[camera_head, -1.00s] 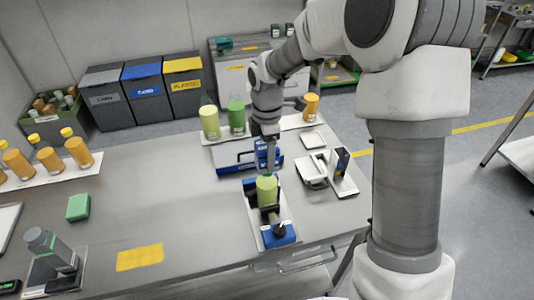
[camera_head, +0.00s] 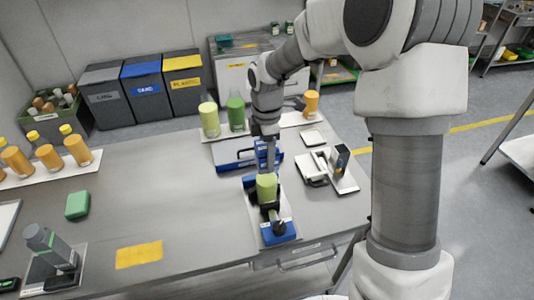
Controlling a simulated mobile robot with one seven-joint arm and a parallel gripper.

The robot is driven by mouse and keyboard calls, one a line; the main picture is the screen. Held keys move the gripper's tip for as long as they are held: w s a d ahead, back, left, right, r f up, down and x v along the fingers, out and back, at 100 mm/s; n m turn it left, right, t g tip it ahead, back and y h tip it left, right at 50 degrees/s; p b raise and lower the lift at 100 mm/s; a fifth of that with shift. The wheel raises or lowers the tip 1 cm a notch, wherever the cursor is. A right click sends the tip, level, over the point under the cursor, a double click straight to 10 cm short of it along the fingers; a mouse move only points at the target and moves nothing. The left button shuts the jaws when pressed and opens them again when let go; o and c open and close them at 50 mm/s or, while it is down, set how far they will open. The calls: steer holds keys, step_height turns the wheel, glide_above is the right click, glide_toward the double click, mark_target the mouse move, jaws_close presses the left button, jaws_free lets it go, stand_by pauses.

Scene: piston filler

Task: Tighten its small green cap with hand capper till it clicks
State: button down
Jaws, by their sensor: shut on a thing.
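A yellow-green bottle (camera_head: 266,188) stands upright in a dark clamp on a small blue-and-white fixture (camera_head: 279,233) near the table's front right edge. My gripper (camera_head: 270,170) points straight down onto the top of this bottle. Its slim grey fingers are shut at the bottle's mouth, where the small green cap sits. The cap is too small and too covered by the fingers to make out clearly. A grey cylindrical tool with a green band, apparently the hand capper (camera_head: 49,247), leans in a stand at the front left, away from my gripper.
Behind the fixture are a blue device (camera_head: 232,159) and a tray with green bottles (camera_head: 236,112). White scales-like devices (camera_head: 340,165) stand close on the right. A green block (camera_head: 77,205) and a yellow mat (camera_head: 139,255) lie left. The middle table is clear.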

steer(key=shift+f+b, duration=0.3)
steer(key=shift+f, duration=0.25)
stand_by(0.4)
steer(key=m+b, duration=0.1)
steer(key=m, duration=0.6)
steer(key=shift+m, duration=0.4)
steer(key=shift+m+b, duration=0.35)
steer(key=shift+m, duration=0.75)
steer(key=m, duration=0.4)
steer(key=shift+m, duration=0.4)
steer(key=shift+r, duration=0.2)
